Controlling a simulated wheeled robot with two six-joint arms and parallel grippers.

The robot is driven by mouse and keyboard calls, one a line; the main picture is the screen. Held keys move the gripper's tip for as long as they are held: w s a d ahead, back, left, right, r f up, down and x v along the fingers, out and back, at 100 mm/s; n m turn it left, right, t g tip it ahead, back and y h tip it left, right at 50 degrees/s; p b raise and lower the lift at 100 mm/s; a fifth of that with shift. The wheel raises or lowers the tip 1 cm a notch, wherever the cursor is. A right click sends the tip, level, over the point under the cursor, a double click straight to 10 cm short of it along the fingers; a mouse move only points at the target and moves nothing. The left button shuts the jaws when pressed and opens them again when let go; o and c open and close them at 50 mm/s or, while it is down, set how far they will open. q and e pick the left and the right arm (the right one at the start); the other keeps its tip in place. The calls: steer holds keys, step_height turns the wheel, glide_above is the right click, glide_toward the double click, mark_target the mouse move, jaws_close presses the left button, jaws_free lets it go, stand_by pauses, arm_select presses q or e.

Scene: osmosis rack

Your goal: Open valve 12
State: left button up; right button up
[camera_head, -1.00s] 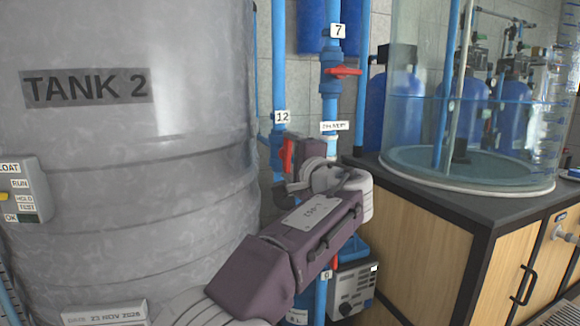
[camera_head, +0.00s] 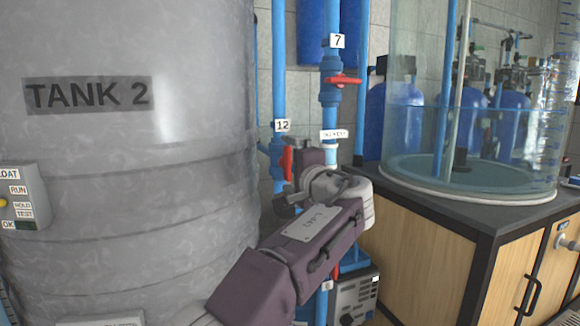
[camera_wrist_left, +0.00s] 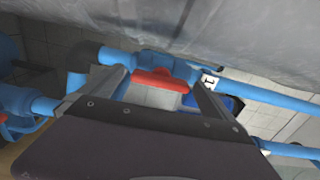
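Valve 12 is a blue valve with a red handle (camera_head: 287,162) on a vertical blue pipe beside TANK 2. A "12" label (camera_head: 282,126) is just above it. The handle stands about upright in the head view. My left gripper (camera_head: 289,188) is at the valve, just in front of and below the handle. In the left wrist view, the gripper (camera_wrist_left: 158,88) is open. The red handle (camera_wrist_left: 160,80) shows in the gap between its fingers, and I cannot tell whether they touch it. My right gripper is in neither view.
The grey TANK 2 (camera_head: 150,190) stands close on the left. Another pipe with red-handled valve 7 (camera_head: 343,81) runs just right of valve 12. A clear water tank (camera_head: 480,140) stands on a wooden cabinet (camera_head: 420,240) at right.

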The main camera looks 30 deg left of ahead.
arm_select(q)
steer(key=v, duration=0.9)
